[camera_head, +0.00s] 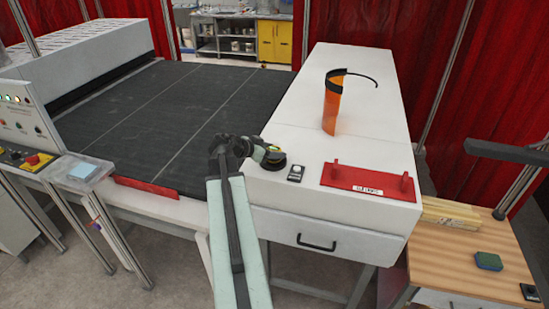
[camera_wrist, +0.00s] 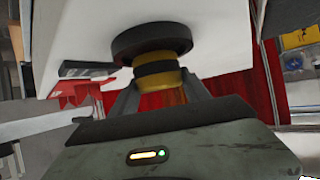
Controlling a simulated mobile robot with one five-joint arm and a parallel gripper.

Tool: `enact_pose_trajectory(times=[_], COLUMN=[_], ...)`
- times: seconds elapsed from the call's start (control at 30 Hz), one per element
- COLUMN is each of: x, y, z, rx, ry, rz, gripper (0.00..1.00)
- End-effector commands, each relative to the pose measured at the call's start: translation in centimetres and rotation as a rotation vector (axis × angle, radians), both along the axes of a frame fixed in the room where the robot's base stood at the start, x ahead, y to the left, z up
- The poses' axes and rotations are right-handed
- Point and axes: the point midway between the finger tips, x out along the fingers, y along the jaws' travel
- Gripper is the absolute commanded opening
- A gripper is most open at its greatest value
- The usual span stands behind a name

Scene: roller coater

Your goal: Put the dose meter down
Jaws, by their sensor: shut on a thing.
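The dose meter, as I take it, is a round yellow and black thing (camera_head: 276,161) at the end of my arm. In the wrist view its wide black disc and yellow body (camera_wrist: 160,80) sit between the fingers. My gripper (camera_head: 267,151) is shut on it, and the gripper also shows in the wrist view (camera_wrist: 162,96). It is over the near left part of the white cabinet top (camera_head: 360,150). I cannot tell whether the meter touches that top. The fingers hide part of its body.
A small grey device (camera_head: 296,173) and a red rack (camera_head: 367,184) stand close to the right. The dark conveyor belt (camera_head: 150,120) lies left. The cabinet top between these is clear.

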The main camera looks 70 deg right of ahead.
Motion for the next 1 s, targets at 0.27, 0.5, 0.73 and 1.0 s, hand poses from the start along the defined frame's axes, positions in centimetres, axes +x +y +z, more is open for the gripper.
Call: enact_pose_trajectory(times=[0.27, 0.5, 0.73, 1.0], x=[0.0, 0.0, -0.1, 1.5], y=[0.0, 0.0, 0.0, 2.9], z=[-1.0, -1.2, -1.1, 1.4], rx=[-0.001, 0.000, 0.000, -0.001], ry=[0.001, 0.000, 0.000, 0.000], rz=[0.000, -0.001, -0.001, 0.001], gripper=[0.00, 0.77, 0.77, 0.77])
